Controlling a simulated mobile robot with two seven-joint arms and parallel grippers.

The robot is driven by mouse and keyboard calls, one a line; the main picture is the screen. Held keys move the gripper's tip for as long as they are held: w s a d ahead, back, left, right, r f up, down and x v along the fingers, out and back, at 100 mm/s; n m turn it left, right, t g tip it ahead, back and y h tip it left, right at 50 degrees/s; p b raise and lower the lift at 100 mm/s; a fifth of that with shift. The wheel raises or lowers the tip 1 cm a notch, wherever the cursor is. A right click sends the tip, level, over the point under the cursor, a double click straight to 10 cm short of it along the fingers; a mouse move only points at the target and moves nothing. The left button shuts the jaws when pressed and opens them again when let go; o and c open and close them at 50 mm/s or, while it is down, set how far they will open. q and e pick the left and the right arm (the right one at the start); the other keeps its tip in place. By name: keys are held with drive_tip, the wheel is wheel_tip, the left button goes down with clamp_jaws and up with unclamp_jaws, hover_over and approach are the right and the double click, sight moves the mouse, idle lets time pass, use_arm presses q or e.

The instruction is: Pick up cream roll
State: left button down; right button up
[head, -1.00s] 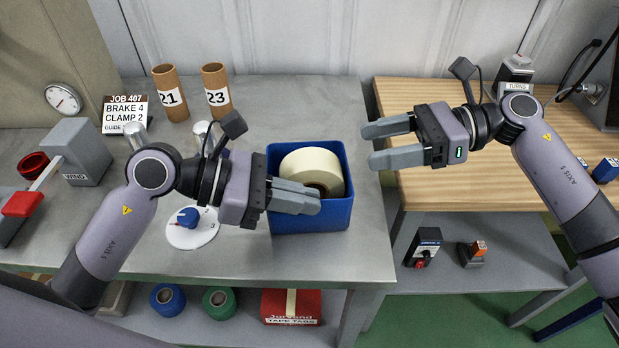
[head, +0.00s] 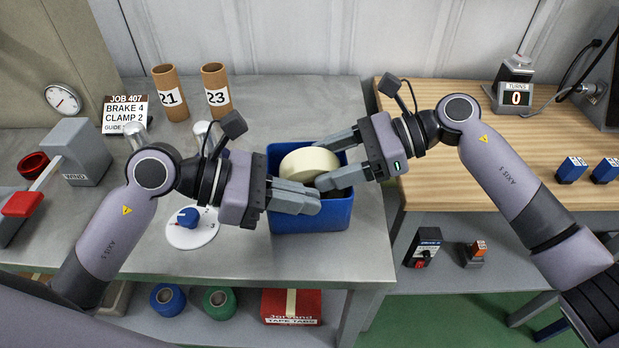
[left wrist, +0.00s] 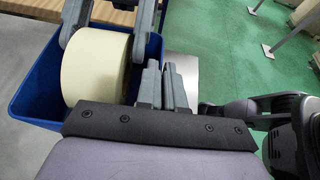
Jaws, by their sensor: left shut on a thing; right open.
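The cream roll (head: 306,164) lies in the blue bin (head: 310,219) on the grey bench. It also shows in the left wrist view (left wrist: 95,66), inside the bin (left wrist: 33,95). My left gripper (head: 316,199) is shut on the bin's near wall; its fingers also show in the left wrist view (left wrist: 163,82). My right gripper (head: 324,163) is open over the bin's right side, its fingers reaching in on either side of the roll. I cannot tell whether they touch it. The roll's lower part and right side are partly hidden.
Two cardboard tubes (head: 216,88) stand behind the bin, and a white dial with a blue knob (head: 190,218) lies left of it. A wooden table (head: 470,180) is at right with a turns counter (head: 515,97) reading 0. Rolls and a red box (head: 291,307) sit on the lower shelf.

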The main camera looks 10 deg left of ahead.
drive_tip(key=shift+x, duration=1.1)
drive_tip(key=c, duration=0.9)
drive_tip(key=shift+r, duration=0.15)
wheel_tip(320, 180, up, 10)
drive_tip(key=shift+f, duration=0.1)
